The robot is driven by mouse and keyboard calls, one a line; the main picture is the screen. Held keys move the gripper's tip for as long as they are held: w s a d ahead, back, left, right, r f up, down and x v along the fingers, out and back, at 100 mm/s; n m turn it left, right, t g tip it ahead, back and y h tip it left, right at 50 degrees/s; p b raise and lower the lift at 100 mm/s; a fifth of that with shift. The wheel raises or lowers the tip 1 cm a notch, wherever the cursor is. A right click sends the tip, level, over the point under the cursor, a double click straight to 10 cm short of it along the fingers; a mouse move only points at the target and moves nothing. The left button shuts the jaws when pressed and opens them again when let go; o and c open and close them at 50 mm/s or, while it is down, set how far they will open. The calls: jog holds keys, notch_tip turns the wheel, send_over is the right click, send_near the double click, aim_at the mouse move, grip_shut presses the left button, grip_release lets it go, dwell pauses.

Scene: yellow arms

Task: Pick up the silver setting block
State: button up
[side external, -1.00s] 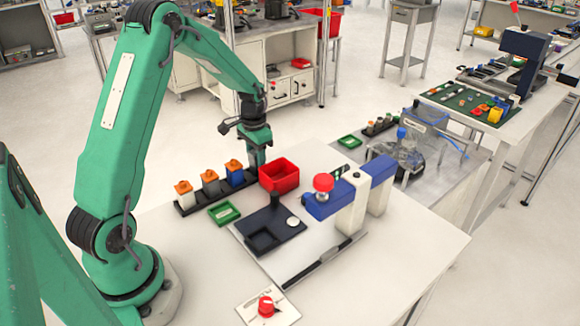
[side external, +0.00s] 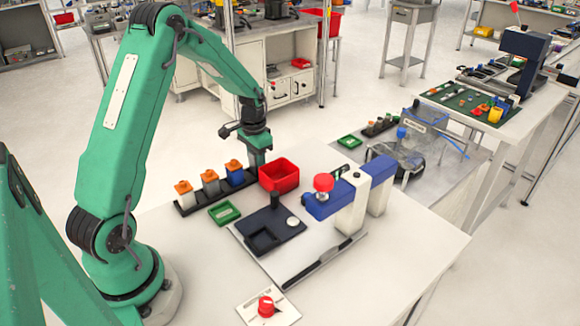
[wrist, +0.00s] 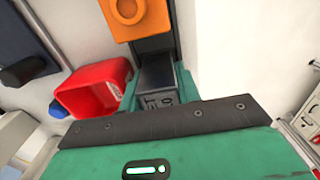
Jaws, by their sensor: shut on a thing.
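The silver setting block (wrist: 157,80) shows in the wrist view as a dark grey metallic block with small marks on its near face. It sits between the green fingers of my gripper (wrist: 158,92), which is shut on it. In the side view my gripper (side external: 258,157) points down at the far right end of a black rack (side external: 214,194), just left of a red bin. The block is hidden behind the fingers there, and I cannot tell how far it is above the rack.
The rack holds an orange-topped blue block (side external: 235,174), a grey one (side external: 210,183) and a white one (side external: 185,196). The red bin (side external: 279,180) stands close to my gripper. A green tray (side external: 224,214), a dark fixture (side external: 278,238) and a blue-white press (side external: 350,202) stand nearer.

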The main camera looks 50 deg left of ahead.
jog(key=shift+r, duration=0.1)
notch_tip(320, 180, up, 10)
jog(key=shift+f, duration=0.1)
dwell(0.6)
dwell(0.4)
